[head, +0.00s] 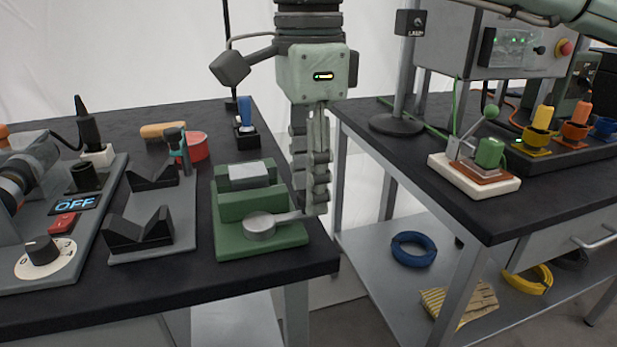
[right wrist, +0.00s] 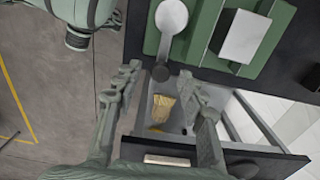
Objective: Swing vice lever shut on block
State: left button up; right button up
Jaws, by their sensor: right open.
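The green vice (head: 235,240) sits at the right edge of the left black bench. A pale grey block (head: 249,176) lies in it, behind its green front part; it also shows in the right wrist view (right wrist: 240,36). The vice lever (head: 259,225) has a round grey hub on top and an arm pointing right, past the bench edge. My right gripper (head: 316,208) points down beside the vice at the lever's end. Contact cannot be told.
A grey plate with black V-blocks (head: 140,232) stands left of the vice. A blue-handled tool (head: 245,112) and a red tub (head: 194,147) are behind it. A gap separates this bench from the right bench (head: 490,215), which holds a small green-handled fixture (head: 476,175).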

jog(key=shift+f, duration=0.1)
grip_shut()
dwell(0.3)
